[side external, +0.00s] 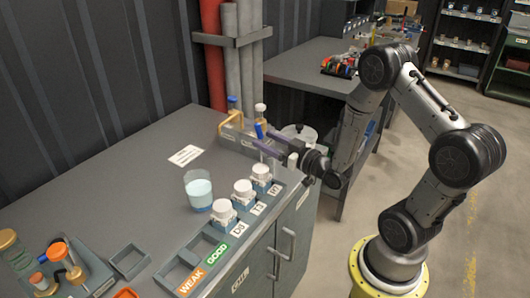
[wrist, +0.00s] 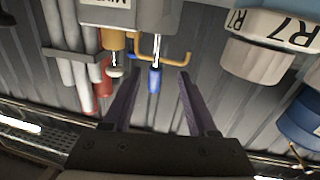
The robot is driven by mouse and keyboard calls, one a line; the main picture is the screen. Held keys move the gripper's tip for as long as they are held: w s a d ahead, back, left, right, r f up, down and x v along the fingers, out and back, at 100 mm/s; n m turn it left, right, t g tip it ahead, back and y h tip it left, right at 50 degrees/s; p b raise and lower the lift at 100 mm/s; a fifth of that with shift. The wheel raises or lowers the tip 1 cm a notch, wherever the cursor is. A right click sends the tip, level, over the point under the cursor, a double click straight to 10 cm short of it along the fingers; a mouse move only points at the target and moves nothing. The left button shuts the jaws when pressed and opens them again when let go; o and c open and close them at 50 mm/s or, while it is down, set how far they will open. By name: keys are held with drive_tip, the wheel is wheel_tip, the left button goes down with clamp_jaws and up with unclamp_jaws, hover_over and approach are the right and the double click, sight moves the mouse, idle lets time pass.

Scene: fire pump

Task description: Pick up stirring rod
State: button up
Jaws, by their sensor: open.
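A thin rod with a blue end, which looks like the stirring rod (side external: 259,130), stands upright near the rack at the back right of the bench. In the wrist view, the blue end (wrist: 154,79) lies in the gap between my fingers, with a thin pale shaft above it. My gripper (side external: 252,142) is open, its purple fingers reaching in from the right at the rack. In the wrist view, my gripper (wrist: 159,76) shows a finger on each side of the blue end, with no clear contact. The rod's lower part is partly hidden in the side view.
An orange hook (wrist: 163,56) and an amber piece with a white knob (wrist: 113,60) are close to the rod. A beaker of pale liquid (side external: 198,191) and white-capped jars, including one labelled R7 (wrist: 265,50), stand nearby.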

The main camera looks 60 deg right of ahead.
sight(258, 135)
drive_tip(key=w, duration=0.2)
drive_tip(key=w+d, duration=0.1)
drive_tip(key=w, duration=0.3)
drive_tip(key=shift+w+d, duration=0.25)
drive_tip(key=shift+c, duration=0.2)
clamp_jaws()
